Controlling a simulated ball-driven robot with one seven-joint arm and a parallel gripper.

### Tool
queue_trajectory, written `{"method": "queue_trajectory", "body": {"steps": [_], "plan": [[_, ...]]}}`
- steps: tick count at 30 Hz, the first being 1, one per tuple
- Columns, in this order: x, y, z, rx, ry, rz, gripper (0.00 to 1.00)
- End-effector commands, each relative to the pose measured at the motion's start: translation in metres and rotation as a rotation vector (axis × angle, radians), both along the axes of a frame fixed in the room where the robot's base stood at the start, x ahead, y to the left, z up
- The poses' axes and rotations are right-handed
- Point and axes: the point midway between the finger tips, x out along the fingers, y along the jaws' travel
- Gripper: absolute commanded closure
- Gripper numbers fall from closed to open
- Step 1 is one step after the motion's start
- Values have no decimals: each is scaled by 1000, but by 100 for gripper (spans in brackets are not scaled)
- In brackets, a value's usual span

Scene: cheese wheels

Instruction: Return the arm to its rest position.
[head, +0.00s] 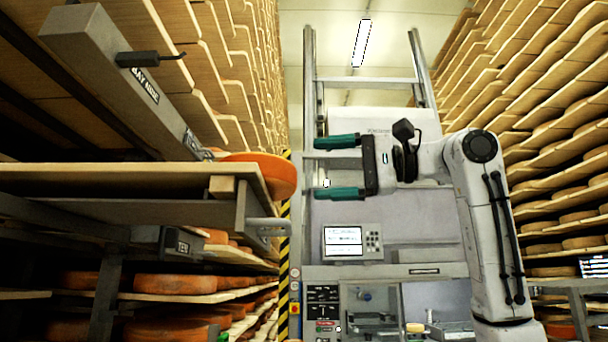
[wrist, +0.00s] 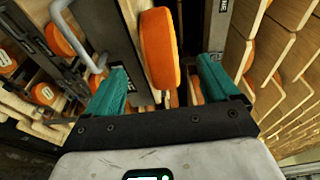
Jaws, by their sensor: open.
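My gripper (head: 328,167) is open, with its two teal fingers pointing left in the head view and nothing between them. In the wrist view my gripper (wrist: 160,85) shows its fingers spread apart. An orange cheese wheel (head: 262,172) lies on the end of a wooden shelf board at the left, apart from the fingertips and to their left. In the wrist view an orange wheel (wrist: 159,48) shows beyond the gap between the fingers. My arm is raised and bent on the right side of the head view.
A grey metal beam (head: 120,75) juts in at the upper left, above the shelf board (head: 110,178). A machine with a small screen (head: 343,241) stands behind my gripper. Tall racks with cheese wheels line both sides. A yellow-black striped post (head: 284,250) stands left of the machine.

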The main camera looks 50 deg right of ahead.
Motion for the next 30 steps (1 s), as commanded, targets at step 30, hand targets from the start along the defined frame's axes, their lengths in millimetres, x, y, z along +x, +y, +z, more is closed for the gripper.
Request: {"method": "queue_trajectory", "body": {"steps": [30], "plan": [[59,-70,-145,-43,10,-66,12]]}}
